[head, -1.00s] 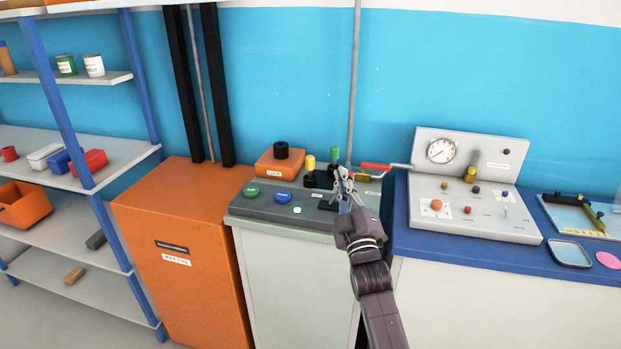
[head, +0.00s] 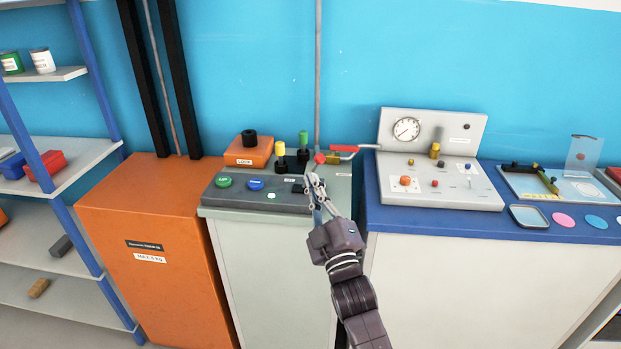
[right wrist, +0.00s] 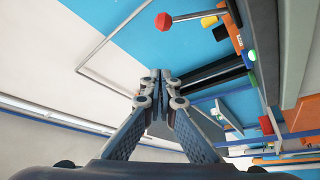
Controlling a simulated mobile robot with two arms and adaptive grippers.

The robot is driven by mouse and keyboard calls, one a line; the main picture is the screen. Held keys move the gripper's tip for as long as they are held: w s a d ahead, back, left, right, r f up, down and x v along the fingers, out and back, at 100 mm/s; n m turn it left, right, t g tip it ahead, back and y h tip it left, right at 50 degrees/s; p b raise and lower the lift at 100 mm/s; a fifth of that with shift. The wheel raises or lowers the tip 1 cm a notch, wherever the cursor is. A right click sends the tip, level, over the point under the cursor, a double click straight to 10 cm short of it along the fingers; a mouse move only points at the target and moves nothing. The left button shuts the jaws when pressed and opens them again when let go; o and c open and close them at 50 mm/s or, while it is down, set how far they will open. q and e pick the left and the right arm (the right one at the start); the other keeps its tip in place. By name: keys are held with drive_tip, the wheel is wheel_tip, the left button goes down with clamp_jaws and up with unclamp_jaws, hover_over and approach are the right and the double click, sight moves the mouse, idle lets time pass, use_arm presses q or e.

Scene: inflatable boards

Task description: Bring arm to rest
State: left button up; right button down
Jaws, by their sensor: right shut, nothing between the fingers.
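My right gripper (head: 316,188) is in front of and over the right end of a grey control panel (head: 260,199) in the head view. Its fingers are together and hold nothing. The right wrist view shows the same gripper (right wrist: 160,78) with its fingertips together and free wall behind them. My left gripper is not in view.
A gauge console (head: 438,190) stands on the blue bench (head: 405,222) at right. An orange cabinet (head: 150,250) and shelves (head: 85,160) are at left.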

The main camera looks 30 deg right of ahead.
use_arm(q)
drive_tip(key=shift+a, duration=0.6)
use_arm(e)
drive_tip(key=s+a+f+m+g+y, duration=0.1)
drive_tip(key=a+f+g+y, duration=0.2)
drive_tip(key=f, duration=1.4)
drive_tip(key=s+a+f+m+g, duration=0.1)
drive_tip(key=a+f+g, duration=0.25)
drive_tip(key=f, duration=1.25)
drive_tip(key=s+a+f+m+g+y, duration=0.1)
drive_tip(key=s+f+g, duration=0.2)
drive_tip(key=s+f, duration=0.6)
drive_tip(key=s+a+f+g, duration=0.1)
drive_tip(key=s+f+g, duration=0.3)
drive_tip(key=f, duration=0.8)
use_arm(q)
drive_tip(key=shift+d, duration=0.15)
use_arm(e)
drive_tip(key=s+f+m+g, duration=0.1)
drive_tip(key=s+f, duration=0.5)
drive_tip(key=s, duration=0.6)
drive_tip(key=s+d+f+m+g, duration=0.1)
drive_tip(key=s+f+g, duration=0.2)
drive_tip(key=s, duration=1)
drive_tip(key=s+d+f+m+g, duration=0.1)
drive_tip(key=s+f+g, duration=0.2)
drive_tip(key=s+f, duration=0.6)
drive_tip(key=s, duration=0.4)
